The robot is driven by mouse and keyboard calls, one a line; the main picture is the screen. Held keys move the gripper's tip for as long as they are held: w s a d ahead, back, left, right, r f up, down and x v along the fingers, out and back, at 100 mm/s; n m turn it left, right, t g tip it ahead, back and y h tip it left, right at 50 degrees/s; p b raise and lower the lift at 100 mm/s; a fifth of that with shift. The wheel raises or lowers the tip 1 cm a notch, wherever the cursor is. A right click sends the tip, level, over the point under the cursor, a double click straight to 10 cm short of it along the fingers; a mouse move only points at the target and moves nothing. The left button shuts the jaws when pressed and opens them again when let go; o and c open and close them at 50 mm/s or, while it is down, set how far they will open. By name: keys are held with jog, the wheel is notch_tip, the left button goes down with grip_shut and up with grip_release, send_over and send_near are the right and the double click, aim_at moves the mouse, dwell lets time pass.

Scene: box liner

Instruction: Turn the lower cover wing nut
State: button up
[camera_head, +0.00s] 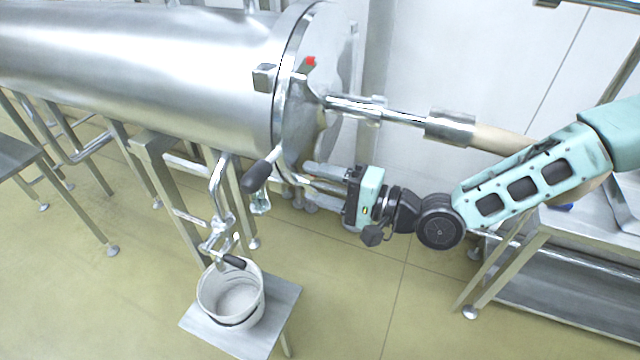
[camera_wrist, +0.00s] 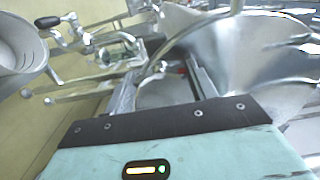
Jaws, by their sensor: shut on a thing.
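A large steel cylinder (camera_head: 150,70) lies across the upper left and ends in a round cover (camera_head: 335,60) at its right. My gripper (camera_head: 313,185) is at the lower edge of this cover, reaching in from the right. Its two fingers are closed on the lower cover wing nut, which they mostly hide in the head view. In the wrist view a bright metal part, which I take for the wing nut (camera_wrist: 165,92), shows between the fingers. A small red spot shows just beyond it. The nut's exact angle cannot be told.
A black-handled lever (camera_head: 262,172) sticks out just left of my gripper. A pipe with a valve (camera_head: 220,225) hangs over a white bucket (camera_head: 232,298) on a small stand. A steel handle bar (camera_head: 400,117) runs above my gripper. A metal table (camera_head: 560,265) stands at right.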

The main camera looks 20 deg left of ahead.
dwell(0.4)
jog(key=o, duration=1)
jog(key=shift+d, duration=0.15)
jog(key=d+b, duration=0.1)
jog(key=d, duration=0.4)
jog(key=s+d+b, duration=0.1)
jog(key=d, duration=0.5)
jog(key=d+b, duration=0.1)
jog(key=d, duration=0.5)
jog(key=shift+s+d, duration=0.1)
jog(key=shift+s, duration=0.1)
jog(key=shift+f, duration=0.1)
